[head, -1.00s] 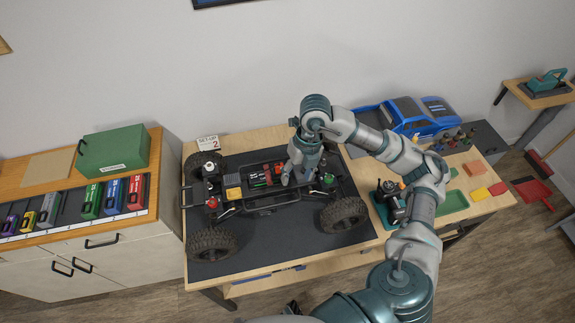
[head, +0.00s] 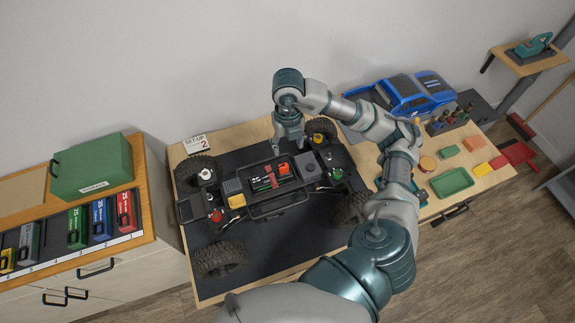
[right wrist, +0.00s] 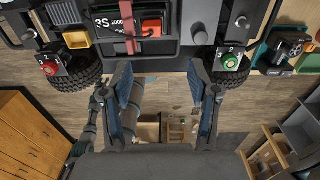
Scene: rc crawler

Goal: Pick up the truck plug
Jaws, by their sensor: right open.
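The truck chassis (head: 275,200) stands on a dark mat with its body off. A battery (head: 262,182) lies in its middle, with a small orange-red block (head: 283,168) beside it that may be the plug; I cannot tell for sure. The block also shows in the right wrist view (right wrist: 152,27), as does a yellow connector-like part (right wrist: 76,38). My right gripper (head: 288,148) is open and empty, fingers down, at the chassis's far side. Its fingers (right wrist: 160,78) frame only floor between them in the right wrist view. My left gripper is not identifiable in view.
A blue truck body (head: 408,95) lies at the back right. A green tray (head: 452,182) and several small coloured pieces are on the right of the table. A cabinet at left holds a green box (head: 92,168) and a rack of battery packs. Chassis wheels stand around the gripper.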

